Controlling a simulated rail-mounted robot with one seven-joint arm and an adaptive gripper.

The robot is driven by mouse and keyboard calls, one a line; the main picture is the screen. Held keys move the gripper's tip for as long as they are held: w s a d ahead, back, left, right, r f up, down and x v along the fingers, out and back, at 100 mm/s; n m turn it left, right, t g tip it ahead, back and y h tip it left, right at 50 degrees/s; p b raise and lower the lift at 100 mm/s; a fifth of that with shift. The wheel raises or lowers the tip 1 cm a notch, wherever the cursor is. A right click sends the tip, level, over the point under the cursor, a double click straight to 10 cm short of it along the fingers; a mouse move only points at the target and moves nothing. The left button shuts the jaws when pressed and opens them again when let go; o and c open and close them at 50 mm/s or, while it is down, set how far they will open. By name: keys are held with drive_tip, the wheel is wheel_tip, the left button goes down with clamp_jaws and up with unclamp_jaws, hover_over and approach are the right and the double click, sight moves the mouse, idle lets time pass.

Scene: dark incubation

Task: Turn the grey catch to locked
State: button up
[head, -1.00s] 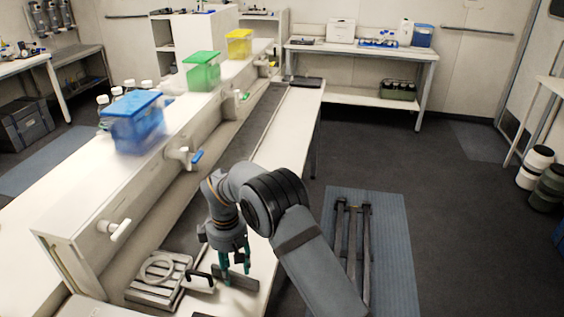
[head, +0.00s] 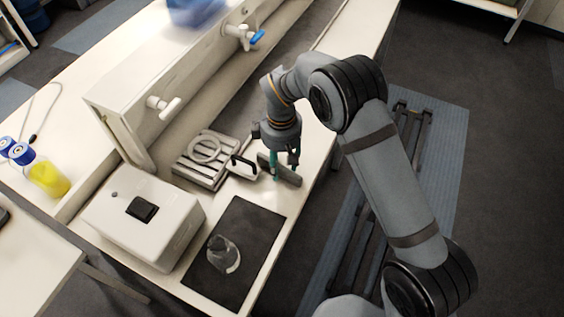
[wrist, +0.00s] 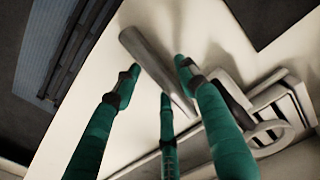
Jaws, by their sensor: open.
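A long grey bar (head: 287,174), which looks like the grey catch, lies on the white bench near its front edge. In the wrist view the bar (wrist: 148,58) runs diagonally between my green fingers. My gripper (head: 283,172) points down over the bar, open, with fingers on both sides of it. I cannot tell whether any finger touches it. No locked or unlocked marking is readable. A black handle (head: 242,160) on a small white base stands just left of the bar.
A slatted metal rack with a white ring (head: 205,150) is left of the handle. A dark mat (head: 245,225) with a glass flask (head: 223,254) lies in front. A white box (head: 145,217) stands at left. A raised shelf with taps (head: 165,104) runs behind.

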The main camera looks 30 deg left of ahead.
drive_tip(key=shift+w+f, duration=0.1)
drive_tip(key=shift+f, duration=0.15)
drive_tip(key=shift+c, duration=0.7)
clamp_jaws()
